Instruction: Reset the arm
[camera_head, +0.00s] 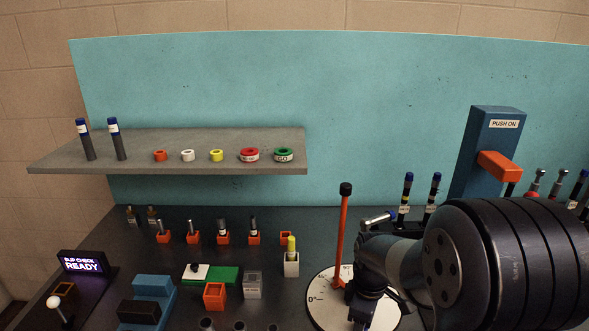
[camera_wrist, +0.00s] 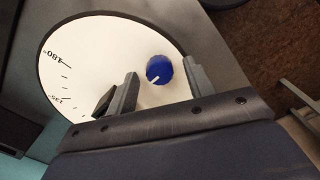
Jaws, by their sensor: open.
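My arm fills the lower right of the head view, its end over a round white dial (camera_head: 325,307) with angle marks. An orange lever (camera_head: 341,235) with a black top stands upright at the dial, just left of my arm. In the wrist view my gripper (camera_wrist: 161,90) is open, with a finger on each side and nothing held. The white dial face (camera_wrist: 95,60) lies beyond the fingers. A round blue piece (camera_wrist: 159,70) with a white mark shows between the fingertips; I cannot tell whether they touch it. My arm hides part of the dial in the head view.
Orange holders, a blue block (camera_head: 153,289) and a lit sign (camera_head: 82,263) stand on the dark bench at left. A blue post (camera_head: 490,150) with an orange arm stands behind my arm.

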